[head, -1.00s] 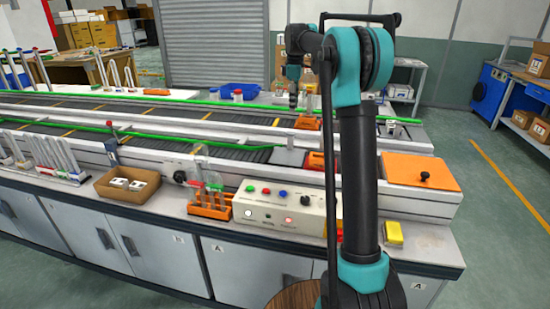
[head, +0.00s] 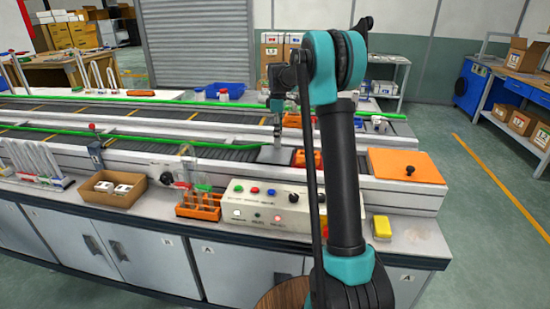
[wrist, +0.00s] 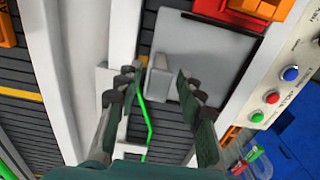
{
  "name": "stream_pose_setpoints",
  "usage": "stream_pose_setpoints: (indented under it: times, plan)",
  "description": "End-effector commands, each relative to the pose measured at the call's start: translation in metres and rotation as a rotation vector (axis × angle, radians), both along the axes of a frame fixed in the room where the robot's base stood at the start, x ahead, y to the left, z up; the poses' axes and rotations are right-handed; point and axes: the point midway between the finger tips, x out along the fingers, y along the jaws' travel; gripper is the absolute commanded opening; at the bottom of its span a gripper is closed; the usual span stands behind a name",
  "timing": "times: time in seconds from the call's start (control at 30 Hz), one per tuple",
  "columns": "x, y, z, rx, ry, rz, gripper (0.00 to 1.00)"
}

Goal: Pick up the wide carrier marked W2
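My gripper (head: 277,130) points down over the near conveyor track, beside a grey plate (head: 272,154). In the wrist view my gripper (wrist: 158,85) is open, with a small pale upright tab (wrist: 159,76) between and beyond its fingers. The grey plate (wrist: 205,50) lies beyond the right finger. An orange carrier (head: 308,160) sits just right of the plate; its red-orange edge shows in the wrist view (wrist: 250,10). Another orange carrier (head: 292,120) is on the far track. I cannot read a W2 mark on any of them.
A control box (head: 265,206) with coloured buttons and an orange tube rack (head: 198,205) stand in front of the track. A green guide rail (wrist: 146,115) runs close to the fingers. An orange cover with a black knob (head: 405,166) is at right.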

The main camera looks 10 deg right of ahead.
Motion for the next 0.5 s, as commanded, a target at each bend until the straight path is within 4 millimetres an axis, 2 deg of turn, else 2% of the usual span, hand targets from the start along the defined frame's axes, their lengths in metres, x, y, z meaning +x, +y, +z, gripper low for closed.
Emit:
stream_pose_setpoints:
  times: [0.1, 0.23, 0.5]
  plan:
    - [0.002, 0.002, -0.019, 0.000, 0.000, 0.000, 0.38]
    - [0.002, 0.002, -0.034, 0.000, 0.000, 0.000, 0.38]
    - [0.002, 0.002, -0.041, 0.000, 0.000, 0.000, 0.38]
